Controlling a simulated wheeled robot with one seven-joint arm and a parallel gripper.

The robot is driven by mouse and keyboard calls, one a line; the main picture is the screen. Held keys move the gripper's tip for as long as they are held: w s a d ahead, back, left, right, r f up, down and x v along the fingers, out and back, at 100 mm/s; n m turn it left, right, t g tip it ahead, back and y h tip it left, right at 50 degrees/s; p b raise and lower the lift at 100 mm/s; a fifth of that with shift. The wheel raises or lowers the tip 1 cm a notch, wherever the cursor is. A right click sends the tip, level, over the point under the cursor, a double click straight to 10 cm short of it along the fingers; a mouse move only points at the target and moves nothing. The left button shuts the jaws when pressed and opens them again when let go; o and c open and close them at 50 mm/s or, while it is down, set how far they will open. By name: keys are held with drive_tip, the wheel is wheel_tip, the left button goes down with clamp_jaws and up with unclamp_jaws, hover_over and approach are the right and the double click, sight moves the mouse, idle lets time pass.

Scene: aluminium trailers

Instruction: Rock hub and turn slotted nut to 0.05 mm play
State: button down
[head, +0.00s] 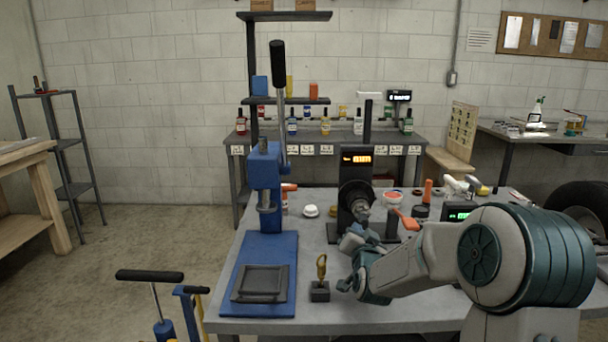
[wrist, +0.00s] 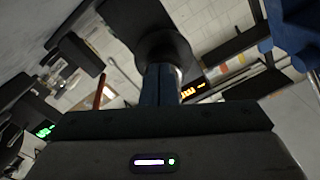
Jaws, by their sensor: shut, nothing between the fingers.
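The dark round hub (head: 354,196) is mounted on a black upright stand on the grey bench, with a metal end facing me. Above it is a display (head: 357,159) with orange digits too small to read surely. My gripper (head: 354,237) is just below and in front of the hub, its fingers shut and empty. In the wrist view, the shut blue fingers (wrist: 160,88) point at the dark hub (wrist: 166,46) and overlap its metal end. I cannot tell whether they touch it. The slotted nut is not clearly visible.
A blue arbor press (head: 264,185) stands left on the bench (head: 350,318). A small brass-topped piece on a dark block (head: 320,290) stands in front. A green-lit display (head: 461,214), an orange-handled tool and small containers crowd the right. A tyre (head: 582,205) is at far right.

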drive_tip(key=shift+w+d+r, duration=0.1)
drive_tip(key=shift+d+r, duration=0.05)
drive_tip(key=shift+r, duration=0.2)
idle(0.7)
drive_tip(key=shift+r+b, duration=0.15)
drive_tip(key=shift+b, duration=0.7)
drive_tip(key=shift+f+b, duration=0.2)
drive_tip(key=shift+b, duration=0.1)
drive_tip(key=s+b, duration=0.2)
drive_tip(key=s, duration=0.4)
drive_tip(key=shift+a+f+b, duration=0.25)
drive_tip(key=shift+f+b, duration=0.05)
drive_tip(key=shift+b, duration=0.1)
